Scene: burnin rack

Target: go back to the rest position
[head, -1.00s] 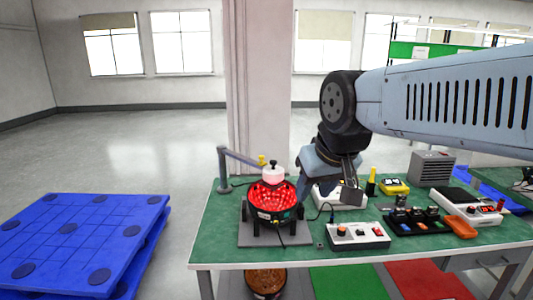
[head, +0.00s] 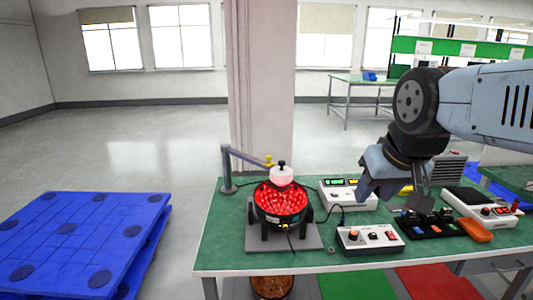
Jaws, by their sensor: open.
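My gripper (head: 392,198) hangs from my arm at the right of the head view, above the green-topped bench (head: 218,245). Its fingers are open and I see nothing between them. It is over the area between the white box with green displays (head: 345,196) and the black tray (head: 436,226), apart from the red-lit bowl (head: 280,203). The arm hides part of the bench's back right.
A control box with knobs (head: 369,238) stands at the bench front. An orange piece (head: 475,232) lies beside the black tray. A white device (head: 480,208) stands at right. Blue pallets (head: 75,240) lie on the floor at left.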

